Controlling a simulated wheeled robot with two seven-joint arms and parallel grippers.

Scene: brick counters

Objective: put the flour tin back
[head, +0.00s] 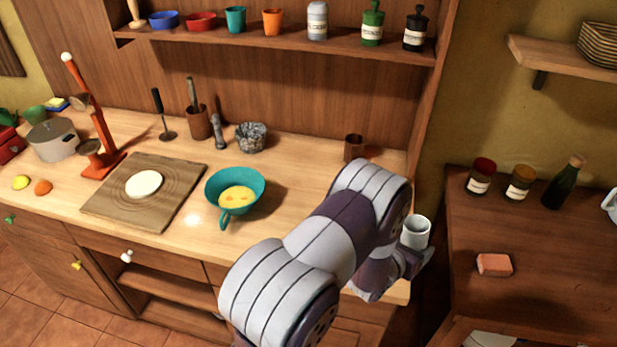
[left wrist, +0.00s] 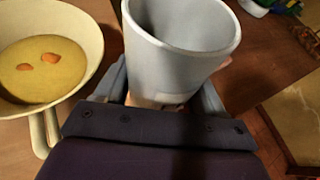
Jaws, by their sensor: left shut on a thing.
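My left gripper (head: 408,262) is shut on a pale grey, open-topped tin (head: 416,231), held near the right end of the wooden counter. In the left wrist view the tin (left wrist: 182,45) sits between the fingers. Part of a light label shows low on its side, too small to read, so I cannot tell whether it is the flour tin. The part of its inside that shows looks bare. My right gripper is not in view.
A teal handled bowl (head: 253,179) with yellow contents stands left of my arm. A brown cup (head: 354,147) stands behind it. The right counter holds two jars (head: 480,177), a dark bottle (head: 564,183) and an orange block (head: 494,264). A gap separates the counters.

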